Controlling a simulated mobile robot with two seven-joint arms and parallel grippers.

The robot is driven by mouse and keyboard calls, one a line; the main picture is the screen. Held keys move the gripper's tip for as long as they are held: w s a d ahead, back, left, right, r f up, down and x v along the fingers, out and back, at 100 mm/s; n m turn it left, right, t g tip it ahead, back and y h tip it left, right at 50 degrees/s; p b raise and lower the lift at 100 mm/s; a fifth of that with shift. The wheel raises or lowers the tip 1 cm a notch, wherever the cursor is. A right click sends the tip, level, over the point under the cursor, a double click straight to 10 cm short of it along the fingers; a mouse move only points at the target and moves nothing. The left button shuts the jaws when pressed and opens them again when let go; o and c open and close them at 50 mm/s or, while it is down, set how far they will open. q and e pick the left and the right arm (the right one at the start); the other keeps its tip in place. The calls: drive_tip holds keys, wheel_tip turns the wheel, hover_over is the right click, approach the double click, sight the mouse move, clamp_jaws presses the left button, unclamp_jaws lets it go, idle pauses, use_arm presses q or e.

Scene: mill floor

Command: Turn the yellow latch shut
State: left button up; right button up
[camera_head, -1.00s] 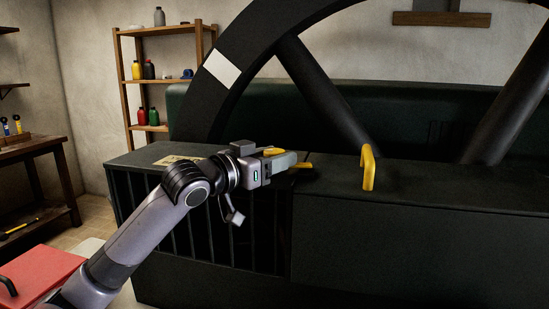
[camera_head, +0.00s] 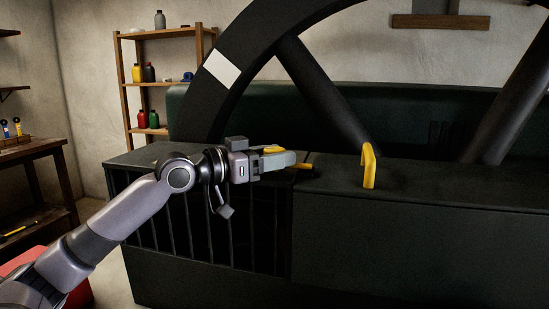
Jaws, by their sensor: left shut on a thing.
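The yellow latch (camera_head: 304,166) sits on top of the black machine housing (camera_head: 420,239), near the seam between the barred left section and the solid right section. Only small parts of the latch show, beside and beyond the fingers. My left gripper (camera_head: 290,160) reaches in from the left and is shut on the latch. Its fingers hide most of the latch, so its exact angle is hard to tell. My right gripper is not in view.
A yellow handle (camera_head: 369,166) stands up on the housing to the right. A big black spoked wheel (camera_head: 327,97) rises behind. Shelves with bottles (camera_head: 123,90) stand at the back left. A wooden bench (camera_head: 41,149) and a red box (camera_head: 25,262) are at left.

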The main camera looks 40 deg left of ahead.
use_arm(q)
drive_tip(key=shift+f, duration=0.15)
drive_tip(key=o, duration=1)
drive_tip(key=shift+c, duration=0.2)
drive_tip(key=shift+s, duration=0.15)
drive_tip(key=shift+s+a+b, duration=0.2)
drive_tip(key=shift+s+b, duration=0.25)
drive_tip(key=shift+s, duration=0.15)
drive_tip(key=b+v, duration=0.1)
drive_tip(key=v, duration=0.3)
drive_tip(key=shift+s, duration=0.2)
drive_tip(key=shift+s+a+b, duration=0.2)
drive_tip(key=shift+s+b, duration=0.1)
drive_tip(key=shift+s, duration=0.3)
